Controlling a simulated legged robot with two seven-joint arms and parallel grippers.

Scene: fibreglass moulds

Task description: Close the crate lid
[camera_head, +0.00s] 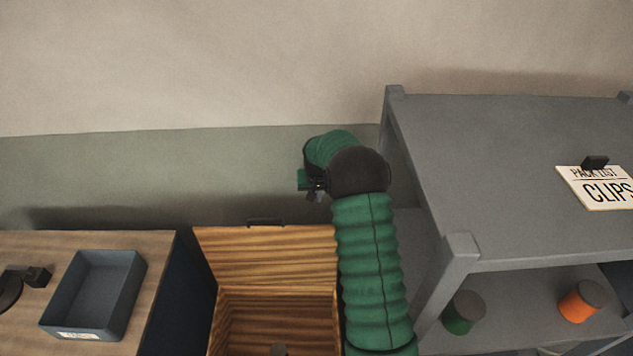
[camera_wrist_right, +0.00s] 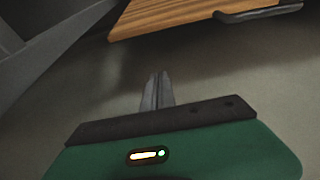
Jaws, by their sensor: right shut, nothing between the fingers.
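The wooden crate (camera_head: 213,330) stands at the bottom centre of the head view, between the bench and the grey shelf. Its lid (camera_head: 265,255) is raised open at the back, with a dark handle (camera_head: 265,222) on its top edge. In the right wrist view the lid (camera_wrist_right: 180,14) and its handle (camera_wrist_right: 258,14) show at the top. My right gripper (camera_head: 316,195) is beyond the lid, to the right of the handle. In the right wrist view its fingers (camera_wrist_right: 157,76) are together and empty, apart from the lid. My left gripper is not seen.
A grey shelf unit (camera_head: 500,150) stands close on the right, with a clip sign (camera_head: 600,188) on top and green (camera_head: 463,312) and orange (camera_head: 580,301) spools below. A bench (camera_head: 150,260) with a blue-grey tray (camera_head: 127,290) is on the left. The wall is behind.

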